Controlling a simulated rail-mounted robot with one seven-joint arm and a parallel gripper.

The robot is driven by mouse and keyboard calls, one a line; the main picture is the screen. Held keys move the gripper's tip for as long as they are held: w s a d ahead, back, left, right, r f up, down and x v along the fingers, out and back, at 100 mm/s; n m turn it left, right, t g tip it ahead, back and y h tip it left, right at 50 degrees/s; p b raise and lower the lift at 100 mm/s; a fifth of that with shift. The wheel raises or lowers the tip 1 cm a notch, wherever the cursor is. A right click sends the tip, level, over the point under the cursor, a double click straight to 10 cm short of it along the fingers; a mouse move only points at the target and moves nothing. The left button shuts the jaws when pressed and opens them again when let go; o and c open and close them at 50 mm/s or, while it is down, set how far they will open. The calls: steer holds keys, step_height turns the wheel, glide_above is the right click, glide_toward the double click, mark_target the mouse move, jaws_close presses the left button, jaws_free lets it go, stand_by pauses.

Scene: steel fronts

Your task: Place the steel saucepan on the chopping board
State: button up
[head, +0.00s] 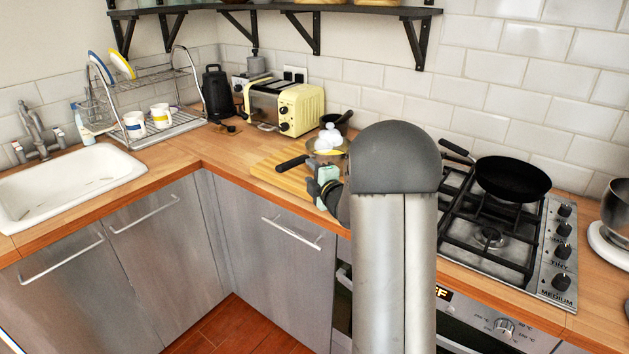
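A pan with a black handle (292,163), which looks like the steel saucepan (312,150), appears over the wooden chopping board (272,172), its handle pointing left. My arm hides part of it, and I cannot tell whether its base touches the board. White rounded things and something yellow show at the pan. The board lies on the counter near the corner, its right part hidden by my arm. My gripper (325,188) is in front of the pan, near the board's front edge. Its fingertips are not clear, so I cannot tell whether it is open or shut.
A cream toaster (284,106) and a black kettle (217,93) stand behind the board. A dark bowl (338,120) sits at the wall. The gas hob (489,237) with a black frying pan (512,178) is to the right. A dish rack (178,124) and sink (75,187) are left.

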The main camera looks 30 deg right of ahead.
steer(key=s+a+f+m+g, duration=0.2)
steer(key=s+a+m+g, duration=0.3)
steer(key=s, duration=0.8)
steer(key=s+a+f+m+g, duration=0.2)
steer(key=s+a+m+g, duration=0.4)
steer(key=s+a, duration=0.3)
steer(key=s+a+f+m+g, duration=0.3)
steer(key=s+a+m+g, duration=0.2)
steer(key=s, duration=1.2)
steer(key=a+g, duration=0.1)
steer(key=a, duration=0.2)
steer(key=shift+s+m+y, duration=0.3)
